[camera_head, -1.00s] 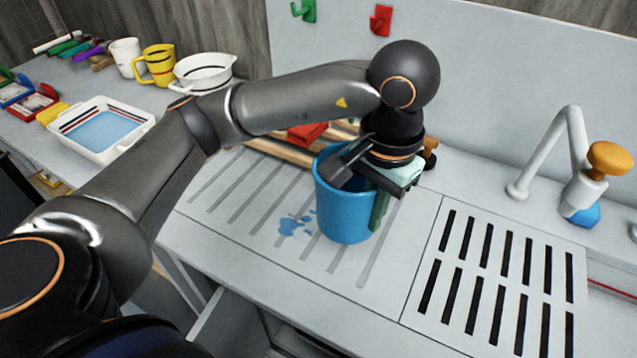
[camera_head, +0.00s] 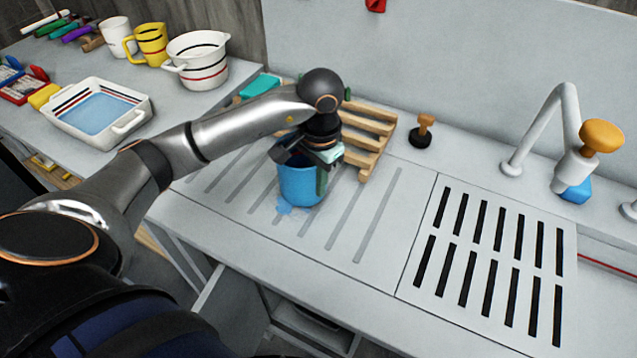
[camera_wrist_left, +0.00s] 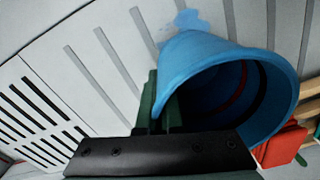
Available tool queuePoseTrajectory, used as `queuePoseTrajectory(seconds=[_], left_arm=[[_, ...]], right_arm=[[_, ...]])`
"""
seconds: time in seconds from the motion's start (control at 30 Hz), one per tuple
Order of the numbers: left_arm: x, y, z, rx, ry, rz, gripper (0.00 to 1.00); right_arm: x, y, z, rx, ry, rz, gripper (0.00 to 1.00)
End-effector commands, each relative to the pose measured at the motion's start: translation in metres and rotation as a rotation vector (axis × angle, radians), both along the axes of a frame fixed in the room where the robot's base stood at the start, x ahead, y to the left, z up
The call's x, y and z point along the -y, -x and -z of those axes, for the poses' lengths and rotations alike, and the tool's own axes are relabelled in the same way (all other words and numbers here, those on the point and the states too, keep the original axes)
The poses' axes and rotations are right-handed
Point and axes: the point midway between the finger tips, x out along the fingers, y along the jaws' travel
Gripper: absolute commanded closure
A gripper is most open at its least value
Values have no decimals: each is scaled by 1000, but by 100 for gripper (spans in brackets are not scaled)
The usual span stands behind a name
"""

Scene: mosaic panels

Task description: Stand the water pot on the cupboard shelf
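The water pot (camera_head: 300,186) is a blue, open-topped vessel, upright low over the ribbed drainboard near a small blue puddle. I cannot tell whether its base touches the board. My left gripper (camera_head: 318,168) is at its right side, shut on it near the rim. In the left wrist view the pot (camera_wrist_left: 205,62) shows its open mouth, with dark bands inside, and the green fingers (camera_wrist_left: 162,108) are close together at its wall. Below the counter, a cupboard opening (camera_head: 315,325) shows partly at the bottom; its inside is mostly hidden. My right gripper is not in view.
A wooden slatted rack (camera_head: 370,135) stands just behind the pot. A dark stopper with a wooden handle (camera_head: 423,130), a slotted grate (camera_head: 490,260) and a tap (camera_head: 560,130) are to the right. A white basin (camera_head: 100,135) and a striped pot (camera_head: 197,60) occupy the left counter.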

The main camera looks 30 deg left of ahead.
Motion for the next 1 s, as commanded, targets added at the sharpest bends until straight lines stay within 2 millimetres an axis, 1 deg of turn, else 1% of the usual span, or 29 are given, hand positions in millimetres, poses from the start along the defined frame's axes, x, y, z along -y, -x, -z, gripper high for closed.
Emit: queuePoseTrajectory(seconds=[0.03, 0.13, 0.37, 0.53, 0.57, 0.6, 0.8, 1.0], left_arm=[[1, 0, 4, -3, 3, -1, 100], [0, 0, 10, 1, 1, 1, 100], [0, 0, 11, 2, 0, 0, 100], [0, -1, 15, 3, 1, 0, 100], [1, -1, 14, 3, 1, 0, 93], [0, -1, 14, 3, 1, 0, 89], [1, 0, 14, 2, 0, 0, 67], [1, 0, 13, 2, 0, 0, 67]], right_arm=[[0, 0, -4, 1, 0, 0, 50], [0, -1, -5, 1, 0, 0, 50], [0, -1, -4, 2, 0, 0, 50], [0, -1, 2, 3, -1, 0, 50], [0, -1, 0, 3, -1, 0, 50], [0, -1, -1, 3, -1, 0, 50], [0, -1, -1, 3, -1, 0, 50], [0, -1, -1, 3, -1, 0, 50]])
